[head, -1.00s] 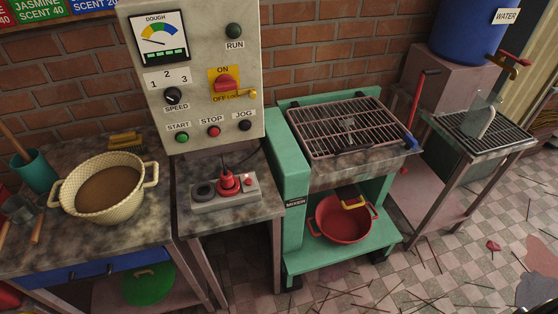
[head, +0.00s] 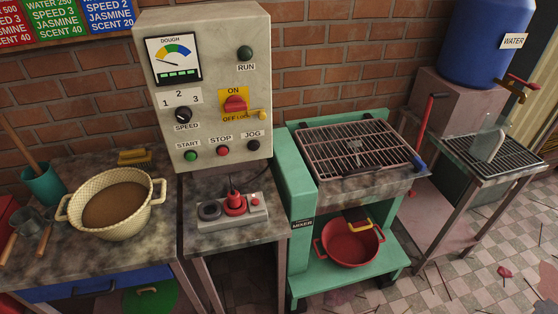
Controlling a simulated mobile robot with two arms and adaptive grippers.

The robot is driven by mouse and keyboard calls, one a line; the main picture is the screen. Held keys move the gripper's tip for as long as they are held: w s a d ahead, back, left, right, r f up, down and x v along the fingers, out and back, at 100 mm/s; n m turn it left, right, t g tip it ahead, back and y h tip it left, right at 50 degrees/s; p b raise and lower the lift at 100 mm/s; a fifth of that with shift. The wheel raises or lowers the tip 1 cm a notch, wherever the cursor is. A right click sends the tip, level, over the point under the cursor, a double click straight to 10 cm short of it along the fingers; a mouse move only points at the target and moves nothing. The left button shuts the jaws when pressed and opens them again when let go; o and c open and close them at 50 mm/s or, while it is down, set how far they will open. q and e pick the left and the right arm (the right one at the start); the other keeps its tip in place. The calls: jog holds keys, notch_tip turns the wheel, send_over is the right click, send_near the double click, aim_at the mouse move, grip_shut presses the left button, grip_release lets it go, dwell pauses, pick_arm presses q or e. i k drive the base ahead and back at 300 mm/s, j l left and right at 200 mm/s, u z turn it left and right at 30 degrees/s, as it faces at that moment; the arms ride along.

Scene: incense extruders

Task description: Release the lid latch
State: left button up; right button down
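The green mixer (head: 299,190) stands in the middle right of the head view, with a metal grille lid (head: 345,150) lying flat over its trough. A small blue piece (head: 420,165) sits at the lid's front right corner and looks like the latch. It is too small to tell its exact position. A red lever (head: 428,122) with a dark tip rises just behind it on the mixer's right side. Neither of my grippers is in view.
A control panel (head: 212,70) stands left of the mixer, above a small table with a red plug in a socket block (head: 258,212). A red pot (head: 350,247) sits on the mixer's lower shelf. A drain table (head: 470,185) stands at right. Thin sticks litter the floor.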

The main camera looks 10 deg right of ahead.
aim_at(420, 165)
jog(key=z, duration=1.4)
jog(key=i+l, duration=0.3)
jog(key=i, duration=0.25)
jog(key=i+l, duration=0.3)
jog(key=i, duration=0.2)
jog(key=i+l+u, duration=0.1)
jog(key=u, duration=1.1)
